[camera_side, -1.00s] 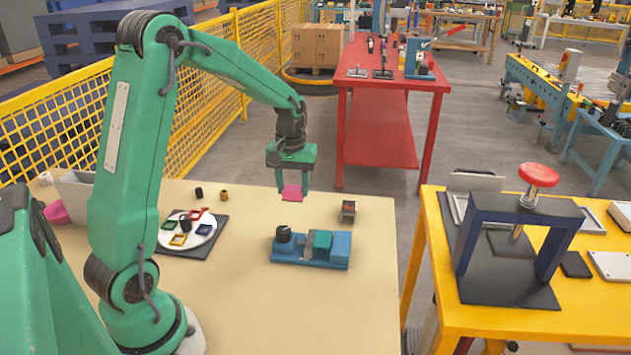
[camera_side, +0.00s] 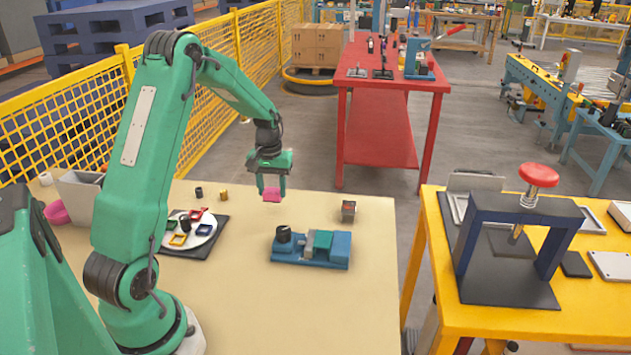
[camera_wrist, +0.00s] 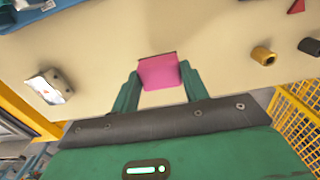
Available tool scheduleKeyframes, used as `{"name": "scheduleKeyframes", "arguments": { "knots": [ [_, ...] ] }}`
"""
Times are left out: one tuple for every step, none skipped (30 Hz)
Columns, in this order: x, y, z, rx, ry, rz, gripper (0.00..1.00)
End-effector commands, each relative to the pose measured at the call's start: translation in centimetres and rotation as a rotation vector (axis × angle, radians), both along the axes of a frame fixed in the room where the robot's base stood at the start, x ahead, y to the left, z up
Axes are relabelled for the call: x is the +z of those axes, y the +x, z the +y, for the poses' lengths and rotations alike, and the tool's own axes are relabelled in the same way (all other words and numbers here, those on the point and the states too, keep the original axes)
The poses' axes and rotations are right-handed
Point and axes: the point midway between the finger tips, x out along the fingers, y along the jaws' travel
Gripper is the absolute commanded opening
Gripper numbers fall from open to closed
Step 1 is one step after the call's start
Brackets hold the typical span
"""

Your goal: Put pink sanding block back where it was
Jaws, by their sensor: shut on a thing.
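The pink sanding block (camera_side: 271,195) is held between the fingers of my gripper (camera_side: 271,188), above the far part of the cream table (camera_side: 330,305). In the wrist view the pink sanding block (camera_wrist: 158,71) sits between the two green fingers of my gripper (camera_wrist: 160,84), which are shut on it. The block's underside and its height above the table are hard to judge.
A blue fixture (camera_side: 312,249) with a dark knob stands below and right. A small grey-sided block (camera_side: 348,211) lies farther right. A white round plate (camera_side: 190,230) with coloured frames lies left on a dark mat. A black (camera_side: 198,192) and a brass cylinder (camera_side: 223,195) stand between.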

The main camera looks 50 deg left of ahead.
Motion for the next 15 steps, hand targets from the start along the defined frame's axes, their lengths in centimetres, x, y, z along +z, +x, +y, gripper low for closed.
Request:
{"name": "scheduleKeyframes", "arguments": {
  "knots": [
    [-0.3, 0.0, 0.0, 0.0, -0.001, 0.001, 0.23],
    [-0.5, 0.0, 0.0, 0.0, -0.001, 0.001, 0.23],
    [-0.8, 0.0, 0.0, 0.0, -0.001, 0.001, 0.23],
    [-1.1, 0.0, 0.0, 0.0, -0.001, 0.001, 0.23],
    [-1.4, 0.0, 0.0, 0.0, -0.001, 0.003, 0.23],
    [-1.9, 0.0, -0.1, 0.0, -0.001, 0.003, 0.23],
    [-2.3, 0.0, -0.1, 0.0, -0.001, 0.003, 0.23],
    [-2.6, 0.0, -0.1, 0.0, -0.001, 0.003, 0.23],
    [-3.0, 0.0, 0.0, 0.0, -0.001, 0.003, 0.23],
    [-3.3, 0.0, -0.1, 0.0, -0.001, 0.002, 0.23],
    [-3.6, 0.0, 0.0, 0.0, -0.001, 0.001, 0.23],
    [-3.8, 0.0, 0.0, 0.0, -0.001, 0.001, 0.23],
    [-3.9, 0.0, 0.0, 0.0, -0.001, 0.001, 0.23],
    [-3.9, 0.0, 0.0, 0.0, -0.001, 0.001, 0.23],
    [-3.9, 0.0, 0.0, 0.0, 0.0, 0.0, 0.23]
  ]
}}
